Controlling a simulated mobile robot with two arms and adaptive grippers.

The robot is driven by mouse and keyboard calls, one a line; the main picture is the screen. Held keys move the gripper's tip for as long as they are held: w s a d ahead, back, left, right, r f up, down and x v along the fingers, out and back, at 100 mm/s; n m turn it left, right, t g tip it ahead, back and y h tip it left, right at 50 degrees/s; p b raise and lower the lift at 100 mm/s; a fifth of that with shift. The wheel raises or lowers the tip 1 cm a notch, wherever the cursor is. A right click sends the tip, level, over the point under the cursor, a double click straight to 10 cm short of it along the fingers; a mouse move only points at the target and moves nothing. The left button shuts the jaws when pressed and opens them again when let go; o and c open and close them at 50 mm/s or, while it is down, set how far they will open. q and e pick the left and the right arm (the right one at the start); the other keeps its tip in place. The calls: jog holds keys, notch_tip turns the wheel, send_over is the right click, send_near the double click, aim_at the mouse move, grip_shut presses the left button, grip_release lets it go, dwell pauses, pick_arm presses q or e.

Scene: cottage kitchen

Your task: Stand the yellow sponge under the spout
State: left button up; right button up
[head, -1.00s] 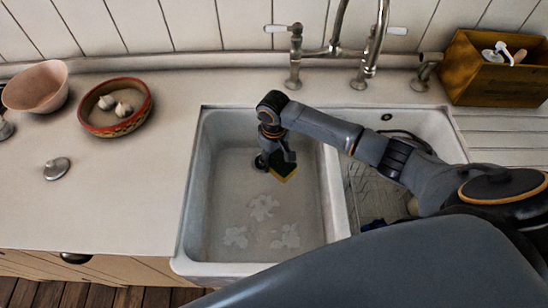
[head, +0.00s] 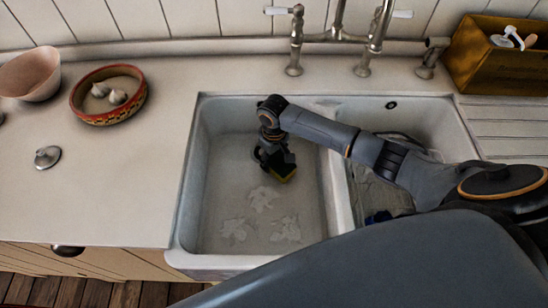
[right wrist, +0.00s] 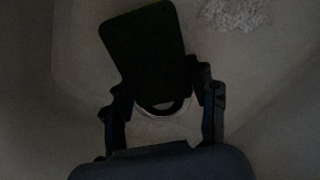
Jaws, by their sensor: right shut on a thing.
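My right gripper (head: 272,157) reaches down into the basin and is shut on the sponge. In the right wrist view the sponge (right wrist: 146,48) is a tilted dark block beyond the fingers (right wrist: 163,107); its face is in deep shade. I cannot tell if it touches the basin floor. The tap (head: 338,38) stands behind the sink; its top is cut off, and its spout end is hard to make out. My left gripper is not in view.
A divider (head: 335,195) separates the right basin, partly hidden by my right arm. Pale patches (head: 262,197) lie on the left basin's floor. A painted bowl with garlic (head: 78,108) and a pink bowl (head: 30,78) stand left. A wooden box (head: 490,62) stands back right.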

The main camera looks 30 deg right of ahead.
jog(key=o, duration=0.8)
notch_tip(320, 180, up, 12)
jog(key=shift+r, duration=0.1)
